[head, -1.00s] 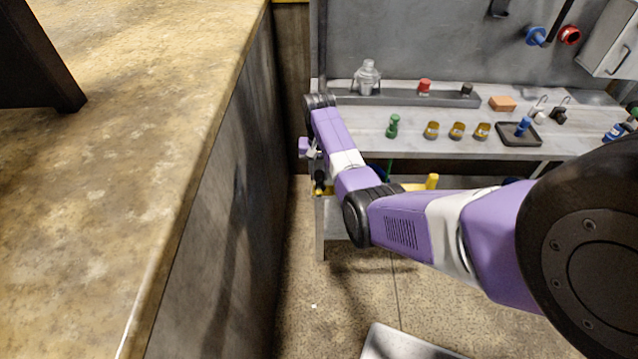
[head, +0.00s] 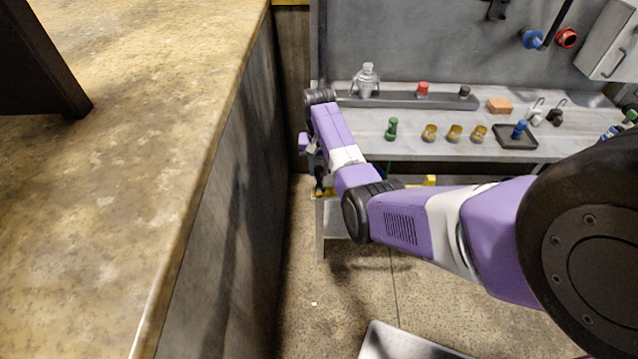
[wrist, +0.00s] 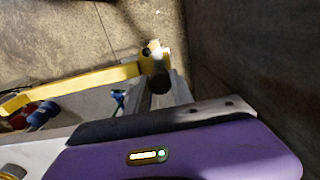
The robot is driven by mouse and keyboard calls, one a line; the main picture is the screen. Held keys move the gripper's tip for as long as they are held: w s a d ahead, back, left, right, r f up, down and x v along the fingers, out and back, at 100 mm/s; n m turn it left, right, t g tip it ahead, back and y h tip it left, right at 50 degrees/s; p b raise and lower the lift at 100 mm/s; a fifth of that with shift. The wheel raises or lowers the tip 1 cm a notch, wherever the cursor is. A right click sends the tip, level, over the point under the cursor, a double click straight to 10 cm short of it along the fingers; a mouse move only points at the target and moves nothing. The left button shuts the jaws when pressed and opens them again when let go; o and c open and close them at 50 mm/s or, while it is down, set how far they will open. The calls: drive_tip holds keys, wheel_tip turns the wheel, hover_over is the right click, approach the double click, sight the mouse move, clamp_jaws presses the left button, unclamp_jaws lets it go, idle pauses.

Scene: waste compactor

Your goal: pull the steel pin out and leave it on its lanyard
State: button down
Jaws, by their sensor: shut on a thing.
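My gripper (head: 319,186) hangs at the end of my purple arm, beside the left end of the grey bench and close to a yellow bar (head: 430,181). In the wrist view, my gripper (wrist: 165,98) has its fingers close together around a dark, round-ended piece (wrist: 160,80), which I take for the steel pin. It lies right by the knobbed end of the yellow bar (wrist: 85,88). My arm hides most of this spot in the head view. I cannot make out the lanyard or how far the pin sits in its hole.
A tall wall with a worn tan top (head: 150,130) stands close on the left. The grey bench (head: 360,145) behind carries a green piece (head: 391,129), several small yellow pieces and a dark tray (head: 515,142). The floor (head: 330,295) in front is mostly clear.

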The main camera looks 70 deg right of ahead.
drive_tip(key=shift+r+p, duration=2.35)
drive_tip(key=shift+r, duration=0.3)
drive_tip(key=shift+r, duration=0.1)
wheel_tip(320, 180, up, 7)
idle(0.8)
drive_tip(key=shift+d, duration=0.1)
drive_tip(key=s+d+b, duration=0.1)
drive_tip(key=d+b, duration=0.7)
drive_tip(key=d, duration=0.4)
drive_tip(key=shift+s+d+b, duration=0.15)
drive_tip(key=shift+d+b, duration=0.2)
drive_tip(key=shift+d, duration=0.05)
idle(2.3)
